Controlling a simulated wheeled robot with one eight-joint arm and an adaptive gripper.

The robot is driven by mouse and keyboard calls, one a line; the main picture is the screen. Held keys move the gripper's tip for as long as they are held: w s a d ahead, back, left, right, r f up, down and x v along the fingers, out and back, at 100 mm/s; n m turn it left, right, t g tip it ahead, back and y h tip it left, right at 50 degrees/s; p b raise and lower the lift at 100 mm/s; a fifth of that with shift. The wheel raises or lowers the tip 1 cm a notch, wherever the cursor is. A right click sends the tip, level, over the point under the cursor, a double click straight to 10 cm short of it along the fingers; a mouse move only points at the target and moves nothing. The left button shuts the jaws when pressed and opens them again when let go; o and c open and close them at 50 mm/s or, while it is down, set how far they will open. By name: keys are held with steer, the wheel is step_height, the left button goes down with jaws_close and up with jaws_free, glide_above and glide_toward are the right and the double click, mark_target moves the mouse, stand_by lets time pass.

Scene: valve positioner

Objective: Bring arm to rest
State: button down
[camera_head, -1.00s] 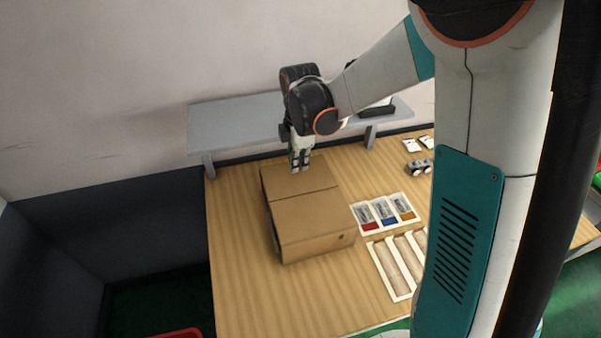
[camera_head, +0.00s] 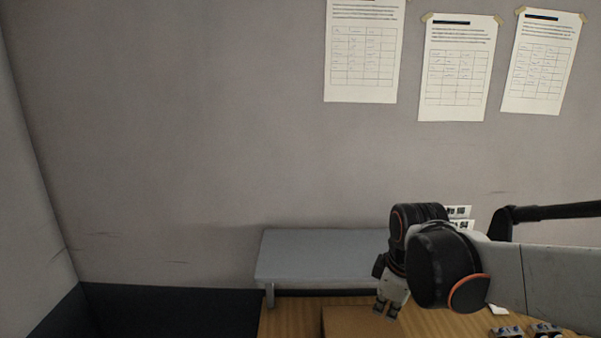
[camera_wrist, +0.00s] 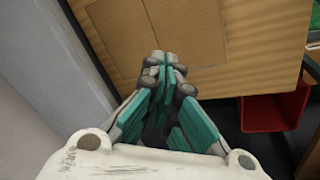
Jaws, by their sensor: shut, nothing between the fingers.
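My gripper (camera_head: 387,309) hangs at the end of my arm in the lower right of the head view, pointing down. In the wrist view its fingers (camera_wrist: 166,62) are together, with nothing held between them. A brown cardboard box (camera_head: 348,322) is partly visible below and left of the gripper, cut off by the bottom of the head view. In the wrist view the box top (camera_wrist: 115,35) lies beyond the fingertips. I cannot tell the exact height of the fingers above it.
A grey raised shelf (camera_head: 320,257) stands against the wall, left of my gripper. A red bin (camera_wrist: 275,110) sits beyond the table edge in the wrist view. Paper sheets (camera_head: 457,65) hang high on the wall.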

steer(key=s+d+f+m+t+b, duration=0.2)
steer(key=s+m+t+b, duration=0.2)
steer(key=s+m, duration=0.7)
steer(key=s+b, duration=0.1)
steer(key=s, duration=0.2)
steer(key=shift+m, duration=0.4)
